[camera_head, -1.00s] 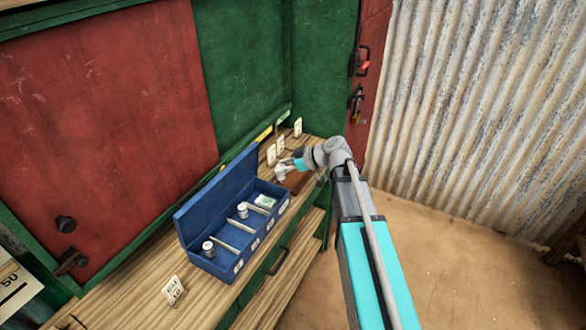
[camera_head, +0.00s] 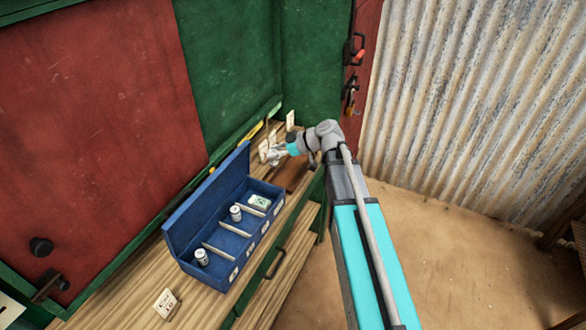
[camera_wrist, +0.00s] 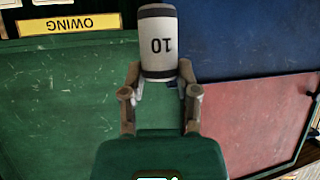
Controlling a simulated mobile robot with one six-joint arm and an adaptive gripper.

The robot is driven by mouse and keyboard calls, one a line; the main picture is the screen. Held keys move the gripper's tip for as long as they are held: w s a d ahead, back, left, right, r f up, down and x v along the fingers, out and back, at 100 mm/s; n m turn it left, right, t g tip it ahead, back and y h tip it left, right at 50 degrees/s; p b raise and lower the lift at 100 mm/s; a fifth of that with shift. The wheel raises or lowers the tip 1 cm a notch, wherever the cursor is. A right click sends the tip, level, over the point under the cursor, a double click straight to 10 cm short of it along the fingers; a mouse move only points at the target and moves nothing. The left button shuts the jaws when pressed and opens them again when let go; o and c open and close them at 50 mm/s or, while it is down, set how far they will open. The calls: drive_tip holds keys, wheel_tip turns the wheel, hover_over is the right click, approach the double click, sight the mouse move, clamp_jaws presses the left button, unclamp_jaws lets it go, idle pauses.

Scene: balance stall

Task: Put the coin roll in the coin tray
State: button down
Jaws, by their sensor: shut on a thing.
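The coin tray (camera_head: 214,276) is an open blue box on the wooden counter in the head view, its lid raised against the wall side. Thin dividers split it into compartments. One roll (camera_head: 201,257) stands in the nearest compartment, another (camera_head: 236,213) stands farther along, and a pale green item (camera_head: 258,202) lies near the far end. My gripper (camera_head: 268,154) is beyond the tray's far end, above the counter. In the wrist view it is shut on a white coin roll (camera_wrist: 158,45) with dark end bands and an inverted "10". The roll is too small to make out clearly in the head view.
Small cards stand near my gripper, one at the back (camera_head: 290,120). A yellow "OWING" sign (camera_wrist: 67,22) shows in the wrist view. Green and red panels (camera_head: 85,110) rise behind the counter.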

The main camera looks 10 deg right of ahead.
drive_tip(key=shift+a, duration=0.1)
drive_tip(key=shift+m+t, duration=0.5)
drive_tip(key=s+d, duration=0.2)
drive_tip(key=d, duration=0.1)
drive_tip(key=s+d, duration=0.1)
drive_tip(key=d, duration=0.1)
drive_tip(key=shift+r, duration=0.15)
drive_tip(key=shift+w, duration=0.1)
drive_tip(key=w+d+f+b, duration=0.1)
drive_tip(key=w+f+b, duration=0.2)
drive_tip(key=w, duration=0.1)
drive_tip(key=w+d+f+b, duration=0.1)
drive_tip(key=w+f+b, duration=0.1)
drive_tip(key=w+f, duration=0.1)
drive_tip(key=w+d+f+b, duration=0.1)
drive_tip(key=w+f+b, duration=0.2)
drive_tip(key=w, duration=0.2)
drive_tip(key=shift+w+d+b, duration=0.3)
drive_tip(key=shift+d+b, duration=0.05)
drive_tip(key=shift+f, duration=0.1)
